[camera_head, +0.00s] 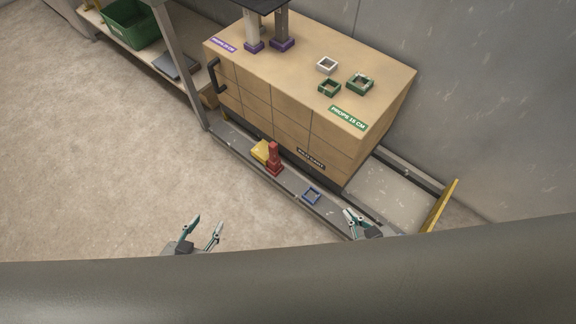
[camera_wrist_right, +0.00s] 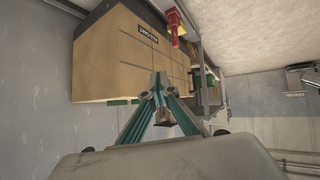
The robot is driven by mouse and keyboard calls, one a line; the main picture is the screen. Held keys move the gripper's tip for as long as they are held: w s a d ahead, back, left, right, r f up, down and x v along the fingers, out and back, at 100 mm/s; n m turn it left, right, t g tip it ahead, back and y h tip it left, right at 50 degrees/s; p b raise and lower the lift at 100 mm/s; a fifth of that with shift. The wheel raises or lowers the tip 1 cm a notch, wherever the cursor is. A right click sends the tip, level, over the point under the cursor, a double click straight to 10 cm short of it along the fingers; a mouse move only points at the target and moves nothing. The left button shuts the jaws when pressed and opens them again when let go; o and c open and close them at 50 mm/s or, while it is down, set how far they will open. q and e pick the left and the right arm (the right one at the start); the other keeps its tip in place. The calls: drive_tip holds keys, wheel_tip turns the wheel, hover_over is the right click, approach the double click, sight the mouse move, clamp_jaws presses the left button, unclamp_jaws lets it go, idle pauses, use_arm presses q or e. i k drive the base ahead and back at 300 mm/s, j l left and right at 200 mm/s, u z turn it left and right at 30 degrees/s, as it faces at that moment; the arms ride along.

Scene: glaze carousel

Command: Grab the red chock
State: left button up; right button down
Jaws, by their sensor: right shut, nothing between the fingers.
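The red chock (camera_head: 274,159) stands on the grey rail ledge in front of the wooden cabinet, with an upright post on its base. It also shows in the right wrist view (camera_wrist_right: 176,27) near the top. My right gripper (camera_head: 350,213) is apart from it, further right along the ledge. In the right wrist view its fingers (camera_wrist_right: 159,80) meet at the tips, with nothing between them. My left gripper (camera_head: 204,224) is over the floor, left of and nearer than the chock. Its fingers are spread and empty.
A yellow block (camera_head: 260,151) sits right beside the red chock. The wooden cabinet (camera_head: 290,110) rises behind, with green and white square frames on top. Open floor (camera_head: 90,170) lies left.

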sight(274, 161)
drive_tip(key=i+j+z, duration=0.2)
drive_tip(key=z, duration=0.25)
drive_tip(key=i+j+z, duration=0.2)
drive_tip(key=z, duration=0.25)
drive_tip(key=i+j+z, duration=0.15)
drive_tip(key=j+z, duration=0.3)
drive_tip(key=l, duration=0.1)
